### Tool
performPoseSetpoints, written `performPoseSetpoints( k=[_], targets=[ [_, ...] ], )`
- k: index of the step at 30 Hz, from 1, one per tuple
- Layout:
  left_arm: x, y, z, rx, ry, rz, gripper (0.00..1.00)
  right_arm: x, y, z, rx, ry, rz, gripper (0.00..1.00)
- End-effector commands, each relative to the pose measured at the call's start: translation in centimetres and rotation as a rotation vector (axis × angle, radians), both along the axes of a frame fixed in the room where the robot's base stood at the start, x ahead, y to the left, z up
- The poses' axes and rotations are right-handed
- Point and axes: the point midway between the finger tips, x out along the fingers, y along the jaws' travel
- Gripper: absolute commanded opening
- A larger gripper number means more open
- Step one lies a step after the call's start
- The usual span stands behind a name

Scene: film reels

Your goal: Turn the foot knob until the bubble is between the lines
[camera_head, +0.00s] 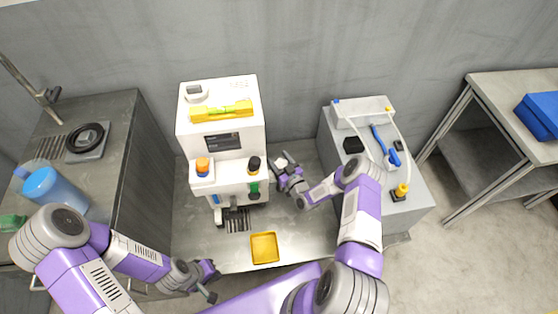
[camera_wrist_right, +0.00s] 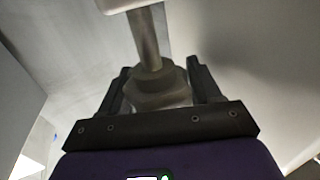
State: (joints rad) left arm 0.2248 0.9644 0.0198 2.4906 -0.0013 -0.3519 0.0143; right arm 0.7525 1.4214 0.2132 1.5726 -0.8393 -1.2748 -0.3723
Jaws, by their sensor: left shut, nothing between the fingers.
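The white machine (camera_head: 222,147) stands on the middle bench. A yellow spirit level (camera_head: 205,115) with a green vial lies on its top; the bubble is too small to place against the lines. In the head view, my right gripper (camera_head: 279,160) is low at the machine's right side, and the knob cannot be made out there. My left gripper (camera_head: 211,284) is shut and empty near the bench's front edge.
A yellow tray (camera_head: 264,248) lies in front of the machine. A grey cabinet (camera_head: 400,211) with tubing and a blue tool stands right. A left bench holds a blue cup (camera_head: 52,187) and a black ring (camera_head: 85,138). A blue box (camera_head: 540,116) sits far right.

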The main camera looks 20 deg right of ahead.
Motion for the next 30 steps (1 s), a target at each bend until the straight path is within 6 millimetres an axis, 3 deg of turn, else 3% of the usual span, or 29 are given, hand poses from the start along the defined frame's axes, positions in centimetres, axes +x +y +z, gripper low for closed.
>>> performPoseSetpoints(
  k=[10, 30],
  targets=[
    [0.0, 0.0, 0.5, 0.0, 0.0, 0.0, 0.0, -0.1, 0.0, 0.0, 0.001, 0.003, -0.076, 0.33],
    [0.0, 0.0, 1.8, 0.0, 0.0, 0.0, 0.0, -0.2, -0.8, -0.1, 0.001, 0.006, -0.476, 0.33]
  ],
)
